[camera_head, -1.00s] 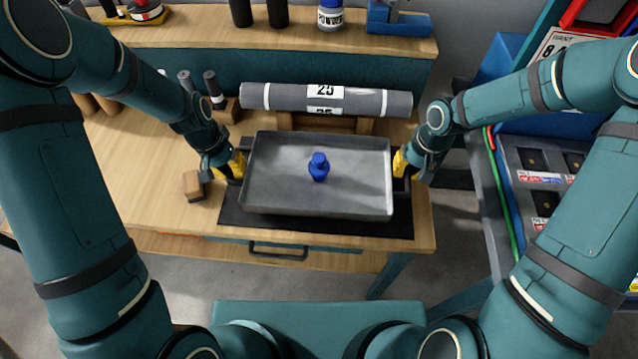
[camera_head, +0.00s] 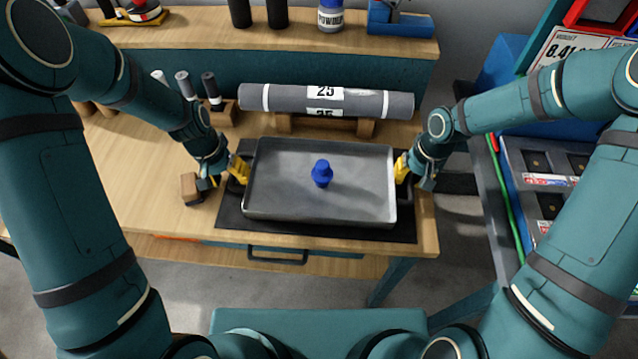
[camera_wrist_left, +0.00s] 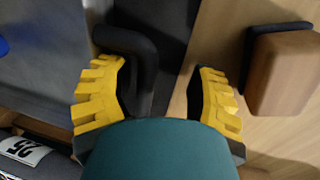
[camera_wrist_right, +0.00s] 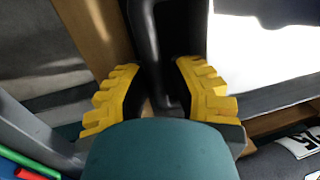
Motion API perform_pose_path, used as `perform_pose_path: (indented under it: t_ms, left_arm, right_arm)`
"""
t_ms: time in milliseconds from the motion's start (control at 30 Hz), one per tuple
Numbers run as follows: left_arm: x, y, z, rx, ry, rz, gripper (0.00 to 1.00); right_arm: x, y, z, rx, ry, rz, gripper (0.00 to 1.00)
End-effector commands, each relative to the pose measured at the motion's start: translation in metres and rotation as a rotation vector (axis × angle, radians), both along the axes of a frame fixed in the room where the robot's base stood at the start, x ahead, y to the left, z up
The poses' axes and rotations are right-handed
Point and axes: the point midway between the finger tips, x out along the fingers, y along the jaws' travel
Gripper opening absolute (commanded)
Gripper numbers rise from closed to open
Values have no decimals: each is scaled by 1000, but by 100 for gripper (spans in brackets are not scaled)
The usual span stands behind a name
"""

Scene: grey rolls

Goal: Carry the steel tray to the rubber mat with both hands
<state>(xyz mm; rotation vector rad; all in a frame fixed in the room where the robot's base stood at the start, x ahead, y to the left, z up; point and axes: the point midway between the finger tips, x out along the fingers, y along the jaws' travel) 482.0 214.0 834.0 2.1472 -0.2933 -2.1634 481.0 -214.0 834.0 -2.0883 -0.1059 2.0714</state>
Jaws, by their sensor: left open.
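The grey steel tray (camera_head: 290,200) sits over the dark rubber mat (camera_head: 300,231) on the wooden bench, looking level, with a small blue object (camera_head: 321,173) standing in it. My left gripper (camera_head: 238,172) is at the tray's left end. In the left wrist view its fingers (camera_wrist_left: 160,95) are apart, with the black tray handle (camera_wrist_left: 143,65) between them, closer to the left-hand finger. My right gripper (camera_head: 402,168) is at the right end. In the right wrist view its fingers (camera_wrist_right: 160,92) are apart on either side of the other dark handle. The tray's underside is hidden.
A grey roll (camera_head: 350,102) labelled 25 lies on wooden supports just behind the tray. A small wooden block (camera_head: 191,188) is left of the mat. Dark cylinders stand behind my left forearm. A grey cart (camera_head: 545,185) stands to the right. The bench's left front is clear.

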Motion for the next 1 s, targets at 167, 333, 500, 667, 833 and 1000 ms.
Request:
perform_pose_path:
  t_ms: [167, 333, 500, 667, 833, 1000]
  left_arm:
    - [0, -9, 1, -10, 1, -11, 84]
    - [0, -9, 1, -10, 2, -11, 84]
    - [0, -8, 10, -10, 0, -11, 84]
    - [1, -3, 32, -9, -3, -8, 84]
    - [1, 3, 56, -7, -3, -8, 84]
    - [2, 8, 73, -6, -1, -7, 84]
  right_arm:
    - [0, 9, 1, 11, -2, 11, 39]
    - [0, 10, 1, 12, -1, 12, 39]
    - [0, 10, 1, 12, -1, 12, 39]
    - [0, 10, 1, 12, -1, 12, 39]
    - [0, 10, 1, 12, -1, 12, 39]
    - [0, 9, 1, 11, -2, 12, 39]
